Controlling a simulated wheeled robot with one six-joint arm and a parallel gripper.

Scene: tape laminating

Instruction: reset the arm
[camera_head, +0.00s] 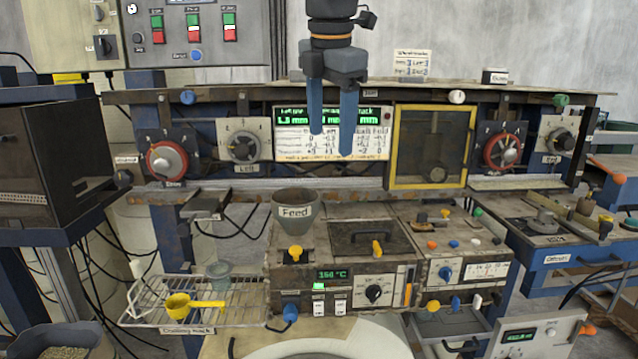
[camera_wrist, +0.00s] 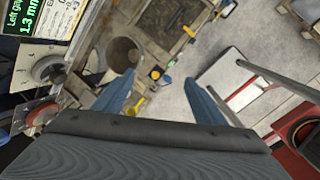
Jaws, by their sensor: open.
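My gripper (camera_head: 332,130) hangs down at the top centre of the head view, its two blue fingers apart with nothing between them. It is in front of the green-lit display panel (camera_head: 330,117) and partly covers its text. In the wrist view my gripper (camera_wrist: 162,103) shows both blue fingers spread wide, with floor and part of the machine beyond them. The fingers appear clear of the machine.
A grey Feed hopper (camera_head: 294,212) stands below on the bench machine. A cooling rack (camera_head: 215,312) with a yellow scoop (camera_head: 190,305) is at lower left. A yellow-framed window (camera_head: 398,150) and red-rimmed dials (camera_head: 167,161) line the panel. Open air surrounds the gripper.

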